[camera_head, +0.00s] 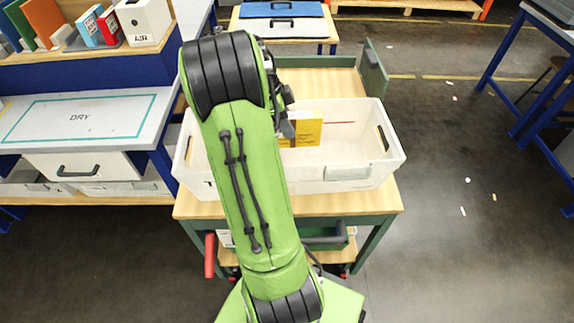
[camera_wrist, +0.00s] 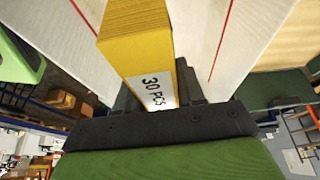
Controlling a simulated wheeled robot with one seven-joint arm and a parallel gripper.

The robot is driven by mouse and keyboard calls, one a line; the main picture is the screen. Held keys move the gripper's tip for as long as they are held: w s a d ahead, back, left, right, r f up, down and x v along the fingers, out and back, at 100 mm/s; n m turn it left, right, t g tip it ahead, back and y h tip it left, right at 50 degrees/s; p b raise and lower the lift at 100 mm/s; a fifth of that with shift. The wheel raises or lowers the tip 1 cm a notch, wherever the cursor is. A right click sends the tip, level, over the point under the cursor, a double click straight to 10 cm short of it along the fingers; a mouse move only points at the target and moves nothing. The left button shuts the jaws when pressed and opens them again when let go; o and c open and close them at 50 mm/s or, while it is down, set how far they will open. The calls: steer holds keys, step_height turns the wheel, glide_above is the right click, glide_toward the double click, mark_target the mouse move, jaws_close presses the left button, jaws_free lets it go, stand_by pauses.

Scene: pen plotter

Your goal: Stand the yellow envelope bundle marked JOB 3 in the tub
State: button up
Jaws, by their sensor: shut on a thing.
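The yellow envelope bundle (camera_head: 303,133) is upright inside the white tub (camera_head: 345,174) on the wooden-topped cart. My gripper (camera_wrist: 160,97) is shut on the bundle, with a dark finger on each side. In the head view my gripper (camera_head: 287,126) is mostly hidden behind my green arm. The tub walls stand on both sides of the bundle in the wrist view. Whether the bundle touches the tub floor cannot be told.
The cart top (camera_head: 385,200) has a narrow free strip in front of the tub. A grey bench with a mat marked DRY (camera_head: 80,118) stands at the left, below a shelf with a box marked AIR (camera_head: 143,20). Open floor (camera_head: 455,150) lies to the right.

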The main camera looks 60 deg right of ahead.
steer(key=shift+w+d+f, duration=0.1)
steer(key=shift+d+f, duration=0.15)
steer(key=shift+f, duration=0.35)
steer(key=shift+d+f+b, duration=0.15)
steer(key=shift+f+b, duration=0.2)
step_height(320, 180, down, 9)
steer(key=b, duration=0.3)
steer(key=shift+f, duration=0.1)
steer(key=o, duration=1.2)
steer(key=shift+c, duration=0.2)
